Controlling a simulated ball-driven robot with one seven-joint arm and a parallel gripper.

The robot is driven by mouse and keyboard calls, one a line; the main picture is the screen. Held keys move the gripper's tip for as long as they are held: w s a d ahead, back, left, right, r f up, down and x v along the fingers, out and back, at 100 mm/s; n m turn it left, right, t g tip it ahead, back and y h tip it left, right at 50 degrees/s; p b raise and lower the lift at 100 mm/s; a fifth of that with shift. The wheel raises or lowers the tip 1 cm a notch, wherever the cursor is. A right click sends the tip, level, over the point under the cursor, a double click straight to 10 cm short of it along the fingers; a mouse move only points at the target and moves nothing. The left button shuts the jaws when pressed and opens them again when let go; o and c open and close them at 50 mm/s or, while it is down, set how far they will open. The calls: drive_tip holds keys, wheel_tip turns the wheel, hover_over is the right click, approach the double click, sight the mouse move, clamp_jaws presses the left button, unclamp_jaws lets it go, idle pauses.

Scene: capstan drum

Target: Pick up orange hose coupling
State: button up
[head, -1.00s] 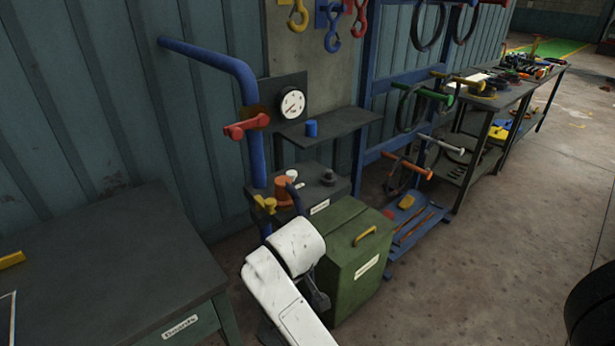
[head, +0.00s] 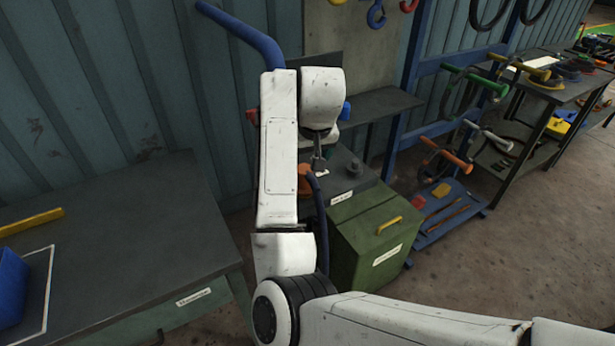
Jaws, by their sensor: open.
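The orange hose coupling (head: 304,181) sits on the small dark stand (head: 352,162) against the wall, mostly hidden behind my arm, with only a sliver of orange showing. My gripper (head: 318,166) hangs down from my white wrist, just above and slightly right of the coupling in the picture. It is open and appears empty. I cannot tell the depth gap between the fingers and the coupling. A dark hose or curved bar (head: 319,210) drops beside it.
A green box (head: 366,235) with a yellow handle stands in front of the stand. A grey bench (head: 110,235) is at left. A blue pipe (head: 240,33) and a shelf (head: 380,106) are above. A blue rack (head: 436,215) stands at right; open floor lies beyond.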

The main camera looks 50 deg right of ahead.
sight(307, 181)
drive_tip(key=shift+p+x, duration=0.6)
drive_tip(key=shift+x, duration=3.75)
drive_tip(key=c, duration=1.3)
drive_tip(key=shift+o, duration=0.2)
drive_tip(key=shift+r, duration=0.1)
